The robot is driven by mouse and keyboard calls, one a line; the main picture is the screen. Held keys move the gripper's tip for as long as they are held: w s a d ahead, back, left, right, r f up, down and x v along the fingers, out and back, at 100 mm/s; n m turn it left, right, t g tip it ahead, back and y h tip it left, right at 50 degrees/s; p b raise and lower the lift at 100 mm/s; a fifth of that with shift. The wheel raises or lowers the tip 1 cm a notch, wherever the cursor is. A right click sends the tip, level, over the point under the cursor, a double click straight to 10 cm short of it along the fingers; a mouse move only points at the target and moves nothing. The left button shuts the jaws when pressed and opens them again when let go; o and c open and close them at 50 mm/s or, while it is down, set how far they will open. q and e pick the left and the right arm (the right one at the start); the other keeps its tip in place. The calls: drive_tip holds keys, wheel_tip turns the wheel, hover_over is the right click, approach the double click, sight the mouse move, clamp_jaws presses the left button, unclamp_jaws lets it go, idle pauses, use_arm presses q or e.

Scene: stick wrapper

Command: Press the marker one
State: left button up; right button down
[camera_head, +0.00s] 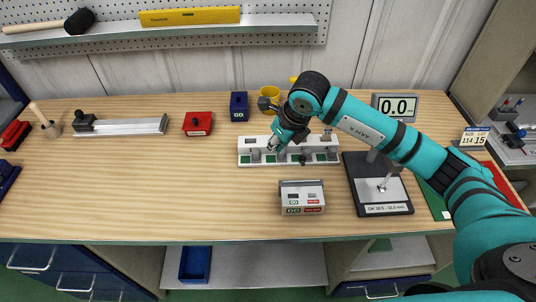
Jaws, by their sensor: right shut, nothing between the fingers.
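My right gripper (273,146) is shut and empty. It is over the left half of a white station (247,142) with several green squares and small grey posts along its front. The arm comes in from the right and hides part of the station's back. I cannot tell whether the fingertips touch the station. No label reading marker one can be made out. A grey box (302,190) with a green GO label and a red label stands in front of the station. My left gripper is not in view.
A red box (198,124), a blue box (239,107) and a yellow mug (268,93) stand behind. A black gauge stand (366,185) and a 0.0 display (395,106) are at right. The wooden table (120,190) is clear at front left.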

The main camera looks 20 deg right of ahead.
sight(256, 155)
drive_tip(key=p+x, duration=0.3)
drive_tip(key=x, duration=0.6)
drive_tip(key=shift+w+f, duration=0.1)
drive_tip(key=shift+f, duration=0.3)
drive_tip(key=shift+a, duration=0.1)
drive_tip(key=a+b, duration=0.1)
drive_tip(key=w+a+b, duration=0.1)
drive_tip(key=a, duration=0.1)
drive_tip(key=shift+a+f, duration=0.1)
drive_tip(key=shift+f, duration=0.05)
drive_tip(key=shift+w+a, duration=0.1)
drive_tip(key=shift+a, duration=0.15)
drive_tip(key=shift+r, duration=0.2)
